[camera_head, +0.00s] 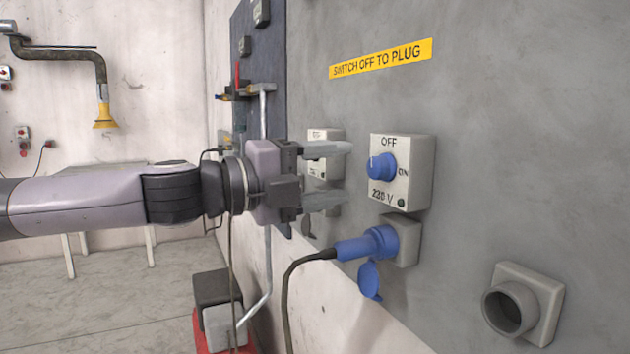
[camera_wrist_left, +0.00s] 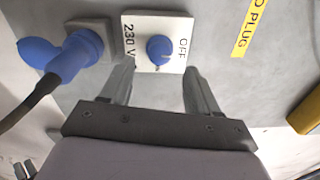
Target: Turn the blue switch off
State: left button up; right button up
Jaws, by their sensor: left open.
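The blue switch (camera_head: 381,167) is a round knob on a pale box (camera_head: 418,175) marked OFF, ON and 230 V, on the grey wall panel. It also shows in the left wrist view (camera_wrist_left: 160,49), between and beyond my fingertips. My left gripper (camera_head: 345,173) is open and empty, just left of the knob in the head view, with its fingers one above the other. A gap shows between fingertips and knob in the head view. In the wrist view the fingers (camera_wrist_left: 158,80) lie either side of the knob. My right gripper is not in view.
A blue plug (camera_head: 368,243) with a black cable sits in a socket below the switch box. A grey round socket (camera_head: 510,307) is at lower right. A yellow label (camera_head: 381,58) reads SWITCH OFF TO PLUG. Another switch box (camera_head: 326,165) is partly behind my gripper.

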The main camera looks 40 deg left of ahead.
pick_arm(q)
jog(key=shift+b+v, duration=0.35)
jog(key=shift+v, duration=0.7)
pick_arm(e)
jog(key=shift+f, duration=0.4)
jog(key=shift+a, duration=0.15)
